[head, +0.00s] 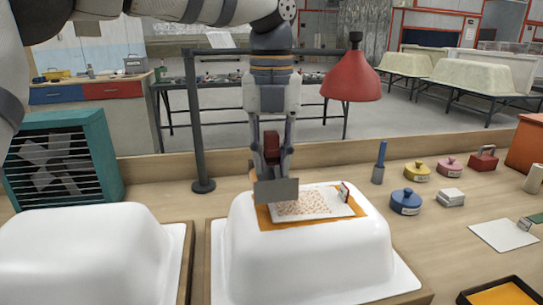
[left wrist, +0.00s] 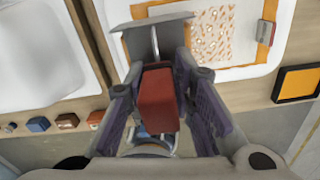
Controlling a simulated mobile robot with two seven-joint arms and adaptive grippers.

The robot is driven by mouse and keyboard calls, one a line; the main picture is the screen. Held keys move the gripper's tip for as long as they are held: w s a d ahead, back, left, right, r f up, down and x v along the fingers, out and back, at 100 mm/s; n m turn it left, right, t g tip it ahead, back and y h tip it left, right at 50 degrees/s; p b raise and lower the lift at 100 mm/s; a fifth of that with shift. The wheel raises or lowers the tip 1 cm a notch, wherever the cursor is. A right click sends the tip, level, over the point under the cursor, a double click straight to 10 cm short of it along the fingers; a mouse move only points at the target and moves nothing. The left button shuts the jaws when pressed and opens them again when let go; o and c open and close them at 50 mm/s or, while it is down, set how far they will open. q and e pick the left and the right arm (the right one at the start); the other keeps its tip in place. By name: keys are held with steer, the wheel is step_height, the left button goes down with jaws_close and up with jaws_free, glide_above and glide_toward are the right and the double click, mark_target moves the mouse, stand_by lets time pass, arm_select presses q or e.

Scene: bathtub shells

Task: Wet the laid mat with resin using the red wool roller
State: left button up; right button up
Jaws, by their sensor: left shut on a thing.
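My left gripper (head: 271,165) is shut on the red handle (left wrist: 158,100) of a tool, with a finger on each side. A wire neck joins the handle to the tool's wide grey head (head: 276,191), which also shows in the left wrist view (left wrist: 140,36). The head is over the left edge of the mat; I cannot tell if it touches. No wool sleeve is plain to see. The white mat (head: 318,203), with many orange-brown specks, lies on an orange patch (head: 272,222) on top of a white tub shell (head: 300,262). My right gripper is not in view.
A small pale and red piece (head: 344,191) sits at the mat's right corner. A second white shell (head: 85,250) stands left. A red lamp (head: 351,80) hangs above. A black-rimmed orange tray (head: 503,292) is front right. Blue, yellow and pink weights stand along the bench's right side.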

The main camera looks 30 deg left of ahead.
mark_target(272, 168)
arm_select(q)
steer(key=shift+f, duration=1.9)
stand_by(0.5)
steer(key=shift+w+d+f+b, duration=0.25)
steer(key=shift+w+d+b, duration=0.15)
steer(key=shift+w+d, duration=0.7)
steer(key=shift+d, duration=0.35)
steer(key=w+d, duration=0.1)
steer(key=w+d+b, duration=0.1)
steer(key=shift+d+f, duration=0.15)
steer(key=shift+d, duration=0.35)
steer(key=shift+w+d+f+b, duration=0.2)
steer(key=shift+w+d+b, duration=0.3)
steer(key=shift+w+d, duration=0.55)
steer(key=shift+d+r, duration=0.1)
steer(key=shift+d, duration=0.25)
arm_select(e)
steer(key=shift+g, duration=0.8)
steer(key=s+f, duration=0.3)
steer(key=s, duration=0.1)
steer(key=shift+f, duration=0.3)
